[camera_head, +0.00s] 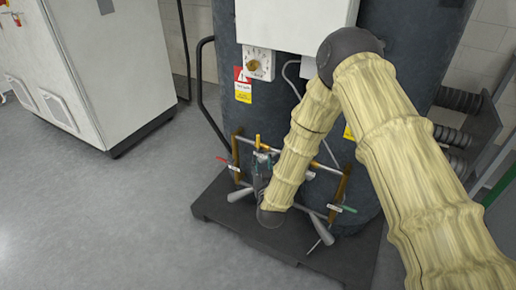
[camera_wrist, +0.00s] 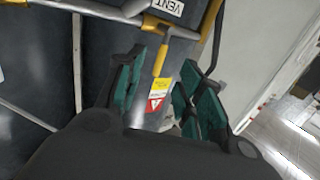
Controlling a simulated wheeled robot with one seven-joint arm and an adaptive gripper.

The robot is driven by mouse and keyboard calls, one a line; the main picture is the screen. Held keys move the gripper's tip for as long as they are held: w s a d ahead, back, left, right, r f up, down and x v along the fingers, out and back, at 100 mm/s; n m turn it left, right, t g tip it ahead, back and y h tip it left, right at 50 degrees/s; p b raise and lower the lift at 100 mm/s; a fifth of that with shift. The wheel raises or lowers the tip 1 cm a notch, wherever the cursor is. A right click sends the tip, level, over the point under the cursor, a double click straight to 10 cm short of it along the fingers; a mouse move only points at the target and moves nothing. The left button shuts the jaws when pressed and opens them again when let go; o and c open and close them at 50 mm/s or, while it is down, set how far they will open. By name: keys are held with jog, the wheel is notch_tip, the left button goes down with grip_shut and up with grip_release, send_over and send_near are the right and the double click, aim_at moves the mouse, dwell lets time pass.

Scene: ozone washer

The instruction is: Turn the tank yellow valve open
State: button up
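The dark tank (camera_head: 225,70) stands on a base plate, with brass pipework low on its front. A small yellow valve handle (camera_head: 258,141) shows on that pipework. My gripper (camera_head: 263,163) is at the pipework, just below the handle in the head view, partly hidden by my wrist. In the wrist view my gripper (camera_wrist: 163,82) is open, with green pads on either side of the gap. Whether a pad touches the handle I cannot tell.
A red-handled valve (camera_head: 223,159) is left of the gripper and a green-handled valve (camera_head: 347,209) is right. A VENT label (camera_wrist: 166,7) sits above the handle. A white cabinet (camera_head: 105,65) stands left, with clear floor (camera_head: 110,215) before it.

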aim_at(259, 143)
jog(key=shift+t, duration=0.3)
jog(key=w, duration=0.4)
jog(key=w+a+r, duration=0.1)
jog(key=w, duration=0.6)
jog(key=shift+w+a+r, duration=0.15)
jog(key=shift+w+a, duration=0.1)
jog(key=shift+w, duration=0.05)
grip_shut()
